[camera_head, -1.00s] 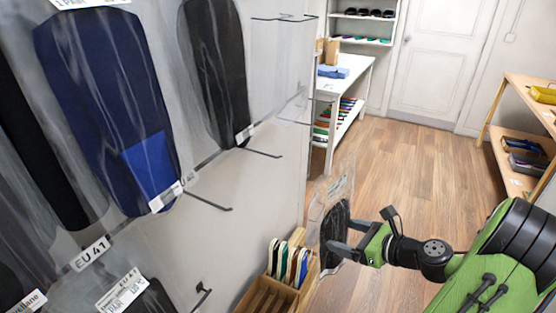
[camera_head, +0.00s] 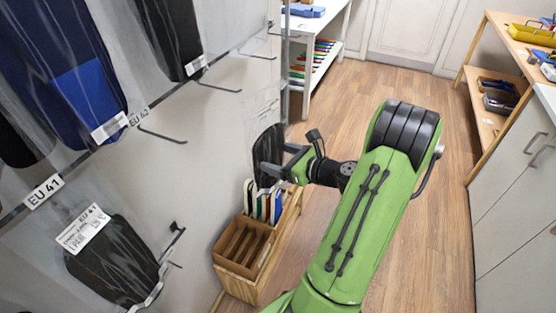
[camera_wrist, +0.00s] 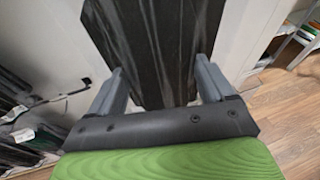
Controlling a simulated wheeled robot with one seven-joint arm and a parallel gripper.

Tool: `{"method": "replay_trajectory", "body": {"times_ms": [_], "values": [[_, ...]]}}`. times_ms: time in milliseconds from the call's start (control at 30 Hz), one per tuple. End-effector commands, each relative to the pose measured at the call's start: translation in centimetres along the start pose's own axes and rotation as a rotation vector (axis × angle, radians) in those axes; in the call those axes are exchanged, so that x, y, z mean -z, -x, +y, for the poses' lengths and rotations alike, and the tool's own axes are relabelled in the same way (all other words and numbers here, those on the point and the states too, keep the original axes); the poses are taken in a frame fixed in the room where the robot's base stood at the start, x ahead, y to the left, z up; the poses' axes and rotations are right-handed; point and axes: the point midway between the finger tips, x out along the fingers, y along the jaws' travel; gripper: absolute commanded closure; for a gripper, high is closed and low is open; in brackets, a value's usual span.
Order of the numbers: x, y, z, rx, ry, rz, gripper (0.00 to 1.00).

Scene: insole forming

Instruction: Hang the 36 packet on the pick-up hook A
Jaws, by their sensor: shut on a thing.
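My gripper (camera_head: 277,165) is shut on a clear packet (camera_head: 266,143) with a dark insole inside. The packet hangs upright beside the grey panel, above the wooden box on the floor. In the wrist view the dark packet (camera_wrist: 152,35) lies between the two fingers of my gripper (camera_wrist: 160,68). No size number on it is readable. A short dark hook (camera_head: 176,231) sticks out low on the panel, left of my gripper, and looks empty. It seems to show also at left in the wrist view (camera_wrist: 68,96). No letter A is readable.
Packets hang on the panel, including a blue one (camera_head: 68,75) and a dark one (camera_head: 110,260). Bare prongs (camera_head: 160,135) stick out from the panel. A wooden box (camera_head: 240,250) with insoles stands below my gripper. Shelves and cabinets (camera_head: 515,190) line the right; the floor between is clear.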

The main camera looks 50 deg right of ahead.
Motion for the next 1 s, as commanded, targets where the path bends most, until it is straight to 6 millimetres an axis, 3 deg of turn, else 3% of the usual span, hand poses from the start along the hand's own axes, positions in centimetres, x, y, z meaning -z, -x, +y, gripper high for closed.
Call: {"method": "replay_trajectory", "body": {"times_ms": [1000], "values": [[-1.5, -6.7, 1.9, -0.004, 0.003, -0.002, 0.51]]}}
